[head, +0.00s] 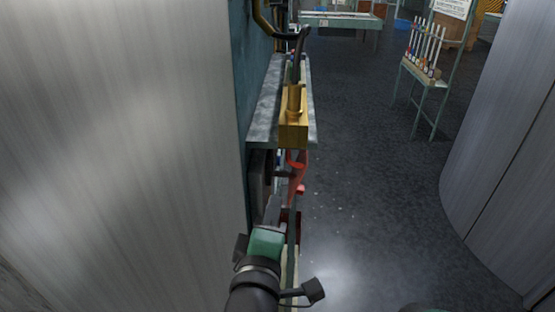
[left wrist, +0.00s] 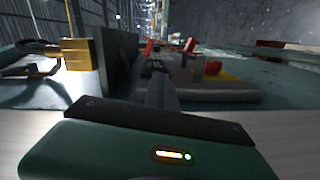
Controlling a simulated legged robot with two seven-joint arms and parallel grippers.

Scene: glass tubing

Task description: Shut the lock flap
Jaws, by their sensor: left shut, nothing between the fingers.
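I cannot say for sure which part is the lock flap. A dark grey plate (head: 258,174) sits at the cabinet side below the shelf in the head view, and an upright dark panel (left wrist: 112,52) shows left of my fingers in the left wrist view. My left gripper (head: 274,208) points forward beside the cabinet, just short of the plate and the red handle parts (head: 297,178). In the left wrist view its fingers (left wrist: 156,75) are together with nothing between them, close to the dark panel; contact cannot be told. My right gripper is not in view.
A grey shelf (head: 267,108) with a brass block (head: 293,132) juts out above and ahead of my left gripper. A rack of tubes (head: 422,66) stands at the back right. The floor (head: 375,180) between is clear.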

